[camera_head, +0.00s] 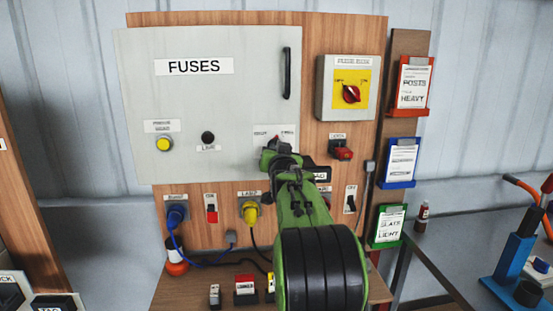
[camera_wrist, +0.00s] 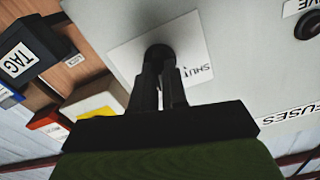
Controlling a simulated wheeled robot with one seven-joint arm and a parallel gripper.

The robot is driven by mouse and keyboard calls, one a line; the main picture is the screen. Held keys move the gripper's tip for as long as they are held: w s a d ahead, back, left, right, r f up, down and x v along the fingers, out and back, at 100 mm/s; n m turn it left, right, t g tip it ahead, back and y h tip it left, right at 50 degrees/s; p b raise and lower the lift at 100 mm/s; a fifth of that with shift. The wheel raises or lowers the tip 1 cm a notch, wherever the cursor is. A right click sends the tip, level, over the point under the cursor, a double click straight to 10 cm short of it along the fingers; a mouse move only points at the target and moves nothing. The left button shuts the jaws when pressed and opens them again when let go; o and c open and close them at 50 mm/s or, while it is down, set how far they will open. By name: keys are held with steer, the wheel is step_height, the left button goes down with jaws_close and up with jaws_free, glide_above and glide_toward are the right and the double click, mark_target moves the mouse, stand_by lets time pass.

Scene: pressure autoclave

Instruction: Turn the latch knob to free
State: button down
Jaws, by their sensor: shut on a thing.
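The latch knob (camera_wrist: 159,52) is a small dark round knob on a white label plate on the grey FUSES door. The word SHUT shows on one side of the plate in the wrist view; any other word there is hidden. My gripper (camera_wrist: 162,68) is shut on the knob, its two dark fingers on either side of it. In the head view my gripper (camera_head: 272,150) is at the door's lower right corner, and my green arm and gripper hide most of the knob. I cannot tell the knob's exact angle.
The FUSES door (camera_head: 230,105) has a black handle (camera_head: 287,73), a yellow button (camera_head: 163,145) and a black knob (camera_head: 208,138). Blue (camera_head: 176,216) and yellow (camera_head: 250,213) plugs are below.

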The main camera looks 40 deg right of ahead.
steer(key=m+b, duration=0.2)
steer(key=m, duration=0.4)
stand_by(0.6)
steer(key=c, duration=1.2)
jaws_free()
steer(key=shift+o, duration=0.2)
steer(key=b+v, duration=0.2)
steer(key=v, duration=1.3)
steer(key=shift+s+a, duration=0.25)
steer(key=shift+a, duration=0.05)
